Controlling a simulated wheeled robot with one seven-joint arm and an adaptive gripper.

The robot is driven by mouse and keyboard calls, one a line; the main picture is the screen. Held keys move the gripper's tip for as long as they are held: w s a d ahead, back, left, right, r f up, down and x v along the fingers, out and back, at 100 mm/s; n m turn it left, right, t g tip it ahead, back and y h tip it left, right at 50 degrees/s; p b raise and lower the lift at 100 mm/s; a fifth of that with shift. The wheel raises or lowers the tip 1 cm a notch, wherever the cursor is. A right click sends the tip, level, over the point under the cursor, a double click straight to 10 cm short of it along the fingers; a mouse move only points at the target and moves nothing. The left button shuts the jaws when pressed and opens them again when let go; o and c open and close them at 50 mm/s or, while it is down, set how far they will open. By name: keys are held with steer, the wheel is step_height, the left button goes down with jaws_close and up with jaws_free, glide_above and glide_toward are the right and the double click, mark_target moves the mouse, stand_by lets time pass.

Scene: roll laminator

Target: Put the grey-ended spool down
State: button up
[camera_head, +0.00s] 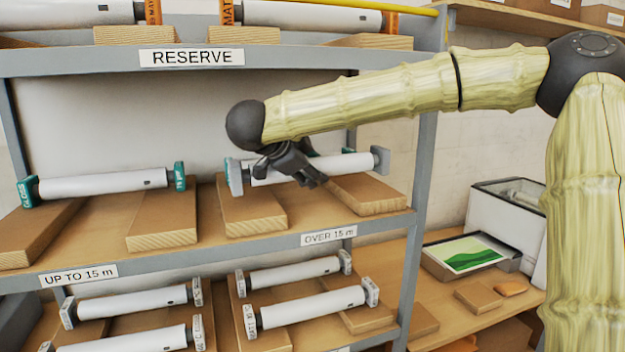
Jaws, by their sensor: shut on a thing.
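The grey-ended spool (340,166) is a white roll with a grey block at each end. It is at the right part of the middle shelf, above the "OVER 15 m" label (328,237). My gripper (300,168) is shut on it left of its middle and hides part of the roll. Its left end is over the left wooden block (252,208) and its right end over the right block (366,193). I cannot tell whether it touches the blocks.
A teal-ended spool (105,184) lies on blocks to the left, above the "UP TO 15 m" label (77,276). The "RESERVE" shelf (110,62) with orange-ended spools is above. Several spools lie below. A shelf post (424,170) stands close at right, with a laminator-like box (505,215) beyond.

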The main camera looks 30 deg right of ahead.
steer(key=shift+w+d+r, duration=0.1)
steer(key=shift+d+r, duration=0.05)
steer(key=shift+d, duration=0.15)
steer(key=shift+w+d+f+p, duration=0.15)
steer(key=shift+f+p, duration=1.2)
steer(key=shift+f, duration=0.6)
steer(key=o, duration=1.4)
steer(key=shift+b+v, duration=2.95)
steer(key=shift+v, duration=3.2)
